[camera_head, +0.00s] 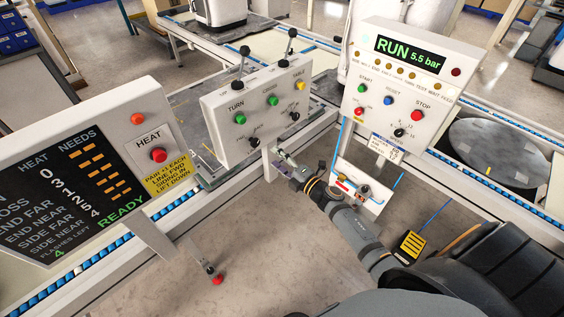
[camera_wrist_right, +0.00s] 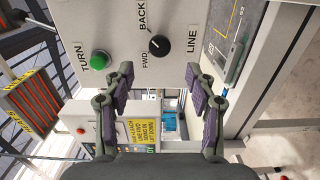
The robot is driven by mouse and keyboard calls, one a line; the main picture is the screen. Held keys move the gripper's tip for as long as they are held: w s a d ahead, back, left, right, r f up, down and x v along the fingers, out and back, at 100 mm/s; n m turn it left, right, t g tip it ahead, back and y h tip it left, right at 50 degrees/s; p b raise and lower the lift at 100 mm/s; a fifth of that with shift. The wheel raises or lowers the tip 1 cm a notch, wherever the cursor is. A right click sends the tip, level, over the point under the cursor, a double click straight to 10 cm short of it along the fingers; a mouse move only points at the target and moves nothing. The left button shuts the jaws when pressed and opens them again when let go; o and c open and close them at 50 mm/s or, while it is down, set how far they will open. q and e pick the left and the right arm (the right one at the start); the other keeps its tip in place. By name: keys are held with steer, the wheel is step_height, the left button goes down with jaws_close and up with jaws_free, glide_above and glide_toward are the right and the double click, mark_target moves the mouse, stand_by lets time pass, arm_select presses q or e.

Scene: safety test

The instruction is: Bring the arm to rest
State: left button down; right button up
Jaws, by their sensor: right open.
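My right arm (camera_head: 350,222) reaches in from the lower right of the head view. Its gripper (camera_head: 283,164) is by the lower right of the grey TURN control box (camera_head: 222,125), in front of and below its face. In the wrist view the same gripper (camera_wrist_right: 160,98) is open, its two dark pads wide apart with nothing between them. Beyond the fingers, the wrist view shows a green TURN button (camera_wrist_right: 100,60) and a black FWD/BACK knob (camera_wrist_right: 159,46). Whether the gripper touches the box cannot be told. My left gripper is not in view.
A RUN 5.5 bar panel (camera_head: 398,95) stands right of the gripper. A HEAT display panel (camera_head: 85,165) stands at left, with a red-tipped lever (camera_head: 217,279) below. A valve board (camera_head: 358,192) is close beside my forearm. A yellow pedal (camera_head: 412,244) is on the floor.

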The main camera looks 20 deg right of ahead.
steer(key=shift+v, duration=1.1)
steer(key=s+d+f+m+g+h, duration=0.1)
steer(key=s+d+f+m+h, duration=0.2)
steer(key=f, duration=0.5)
steer(key=s+d+f+m+g+h, duration=0.2)
steer(key=f+m, duration=0.3)
steer(key=f, duration=0.3)
steer(key=s+d+f+m+g+h, duration=0.25)
steer(key=s+f+m+g, duration=0.35)
steer(key=s+f, duration=0.95)
steer(key=s+a+f+m+g, duration=0.2)
steer(key=s+f, duration=0.4)
steer(key=s, duration=0.6)
steer(key=s+a+f+m+g, duration=0.1)
steer(key=s+f+m+g, duration=0.3)
steer(key=s, duration=0.9)
step_height(320, 180, down, 3)
steer(key=shift+s+a+f+m+g, duration=0.2)
steer(key=shift+a+m+g, duration=0.2)
steer(key=shift+m, duration=0.4)
steer(key=shift+y, duration=0.25)
